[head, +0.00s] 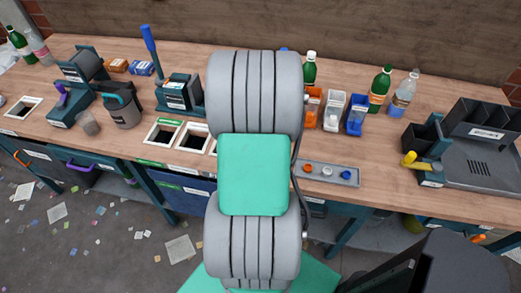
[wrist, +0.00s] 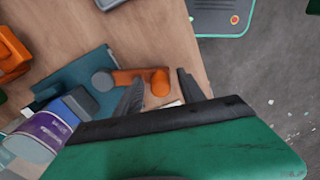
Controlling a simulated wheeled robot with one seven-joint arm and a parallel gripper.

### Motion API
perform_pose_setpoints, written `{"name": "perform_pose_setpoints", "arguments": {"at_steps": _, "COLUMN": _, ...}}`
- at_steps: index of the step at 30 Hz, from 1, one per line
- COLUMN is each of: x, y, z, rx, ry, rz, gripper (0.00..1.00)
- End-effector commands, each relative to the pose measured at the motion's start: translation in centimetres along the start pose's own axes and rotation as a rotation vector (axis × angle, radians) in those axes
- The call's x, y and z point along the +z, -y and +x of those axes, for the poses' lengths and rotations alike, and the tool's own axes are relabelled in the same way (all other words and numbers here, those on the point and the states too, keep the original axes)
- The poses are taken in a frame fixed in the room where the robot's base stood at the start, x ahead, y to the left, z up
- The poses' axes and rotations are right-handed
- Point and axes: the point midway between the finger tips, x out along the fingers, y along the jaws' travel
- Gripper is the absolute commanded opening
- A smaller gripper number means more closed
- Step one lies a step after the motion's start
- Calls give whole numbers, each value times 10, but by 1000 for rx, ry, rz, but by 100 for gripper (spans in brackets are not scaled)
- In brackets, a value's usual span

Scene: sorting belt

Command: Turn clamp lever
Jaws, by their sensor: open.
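An orange clamp lever (wrist: 143,78) with a rounded knob end shows in the wrist view. It extends to the right from a round grey pivot (wrist: 104,80) on a teal base plate (wrist: 72,80) on the wooden bench. My gripper (wrist: 160,93) is open, its two dark fingers apart on either side of the lever's knob end in the picture. I cannot tell whether either finger touches it. In the head view my grey and green arm blocks the middle of the bench, and neither my gripper nor this orange lever can be made out there.
A bottle with a purple label (wrist: 40,138) lies near the teal plate, and an orange container (wrist: 10,52) is at upper left. In the head view a small grey tray (head: 330,174) holds caps. A black organizer (head: 485,125) and a yellow lever (head: 414,160) are at right.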

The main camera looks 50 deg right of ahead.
Motion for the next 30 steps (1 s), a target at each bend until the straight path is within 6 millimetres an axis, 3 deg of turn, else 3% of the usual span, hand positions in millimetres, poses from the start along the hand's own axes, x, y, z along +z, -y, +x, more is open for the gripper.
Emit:
{"name": "perform_pose_setpoints", "arguments": {"at_steps": 4, "x": 0, "y": 0, "z": 0, "rx": 0, "ry": 0, "rz": 0, "gripper": 46}}
{"name": "perform_pose_setpoints", "arguments": {"at_steps": 21, "x": 0, "y": 0, "z": 0, "rx": -1, "ry": 0, "rz": 0, "gripper": 0}}
{"name": "perform_pose_setpoints", "arguments": {"at_steps": 30, "x": 0, "y": 1, "z": 0, "rx": -2, "ry": 0, "rz": 0, "gripper": 0}}
